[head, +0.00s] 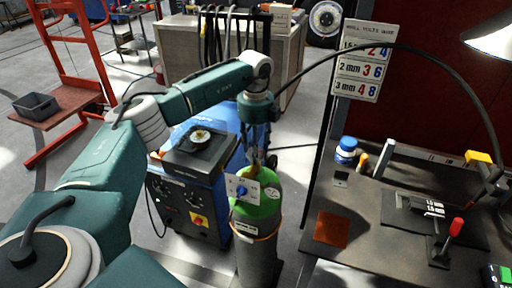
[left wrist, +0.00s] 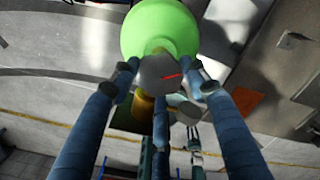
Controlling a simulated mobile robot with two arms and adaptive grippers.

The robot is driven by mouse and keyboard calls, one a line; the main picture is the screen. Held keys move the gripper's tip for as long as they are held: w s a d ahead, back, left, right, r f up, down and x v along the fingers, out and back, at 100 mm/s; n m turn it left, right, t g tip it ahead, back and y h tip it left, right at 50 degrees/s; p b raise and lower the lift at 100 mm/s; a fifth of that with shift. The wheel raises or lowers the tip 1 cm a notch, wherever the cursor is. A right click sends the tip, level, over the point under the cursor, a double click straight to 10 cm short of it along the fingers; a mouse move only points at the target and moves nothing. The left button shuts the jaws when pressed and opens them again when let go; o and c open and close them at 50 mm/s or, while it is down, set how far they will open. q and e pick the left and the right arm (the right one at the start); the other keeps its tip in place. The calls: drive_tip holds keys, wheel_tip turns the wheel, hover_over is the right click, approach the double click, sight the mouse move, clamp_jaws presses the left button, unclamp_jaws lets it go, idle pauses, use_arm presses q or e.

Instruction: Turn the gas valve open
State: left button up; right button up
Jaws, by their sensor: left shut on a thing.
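A grey gas cylinder (head: 257,250) with a green shoulder (head: 262,205) stands between a blue machine and the workbench. The green top also shows in the left wrist view (left wrist: 160,25). The gas valve is a grey round knob with a red mark in the left wrist view (left wrist: 158,74). My left gripper (head: 257,166) reaches down over the cylinder top. In the left wrist view its fingers are on both sides of the knob, shut on it. In the head view the gripper hides most of the knob. My right gripper is in neither view.
A blue machine (head: 184,207) stands left of the cylinder, with a small dish (head: 200,136) on top. A dark workbench (head: 376,205) with tools is to the right. A white tag with a blue knob picture (head: 241,190) is at the cylinder's front. A black hose arcs overhead.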

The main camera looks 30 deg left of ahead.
use_arm(q)
drive_tip(key=n, duration=0.4)
drive_tip(key=n+p, duration=0.1)
drive_tip(key=shift+w+a+r+n, duration=0.2)
drive_tip(key=shift+a+r+n, duration=0.15)
drive_tip(key=shift+n, duration=0.05)
drive_tip(key=n, duration=0.4)
drive_tip(key=shift+s+f+n+p, duration=0.1)
drive_tip(key=shift+n+p, duration=0.2)
drive_tip(key=shift+p, duration=0.1)
drive_tip(key=shift+s, duration=0.1)
drive_tip(key=o, duration=1.1)
drive_tip(key=shift+a, duration=0.1)
drive_tip(key=shift+o, duration=0.3)
drive_tip(key=shift+s+a+f, duration=0.1)
drive_tip(key=shift+s+f, duration=0.1)
drive_tip(key=shift+s, duration=0.05)
